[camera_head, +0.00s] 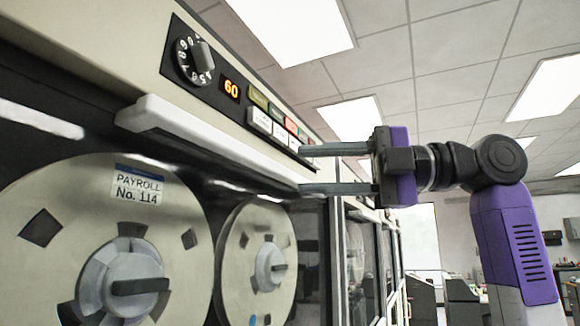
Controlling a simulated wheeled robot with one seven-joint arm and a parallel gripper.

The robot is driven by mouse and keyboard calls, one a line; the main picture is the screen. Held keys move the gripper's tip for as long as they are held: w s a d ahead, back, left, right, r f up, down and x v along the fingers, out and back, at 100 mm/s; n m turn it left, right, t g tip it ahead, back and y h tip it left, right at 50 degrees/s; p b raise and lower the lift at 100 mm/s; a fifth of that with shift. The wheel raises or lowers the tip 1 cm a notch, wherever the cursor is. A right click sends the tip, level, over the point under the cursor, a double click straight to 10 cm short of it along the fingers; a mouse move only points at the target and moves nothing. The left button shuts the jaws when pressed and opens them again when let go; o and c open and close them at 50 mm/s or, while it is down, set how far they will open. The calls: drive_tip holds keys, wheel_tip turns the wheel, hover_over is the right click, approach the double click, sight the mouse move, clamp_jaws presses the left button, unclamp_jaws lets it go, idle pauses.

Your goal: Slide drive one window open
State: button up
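The tape drive (85,35) fills the left side, a cream cabinet with a dark window front. A long pale handle bar (205,138) runs along the top of the window, receding to the right. Behind the window front are a large reel (40,195) labelled "PAYROLL No. 114" and a second reel (236,262). My gripper (302,169) comes in from the right, its two dark fingers apart, one above the other. The fingertips are near the bar's far end, which appears level with the gap between them. I cannot tell whether they touch it. The gripper holds nothing visible.
Above the bar is a black panel with a dial (194,60), an orange "60" display (231,89) and several coloured buttons. More cabinets (362,262) recede behind the drive. An open aisle with low grey units (462,295) lies at lower right.

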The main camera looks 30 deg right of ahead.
sight(282, 171)
drive_tip(key=shift+x, duration=2)
clamp_jaws()
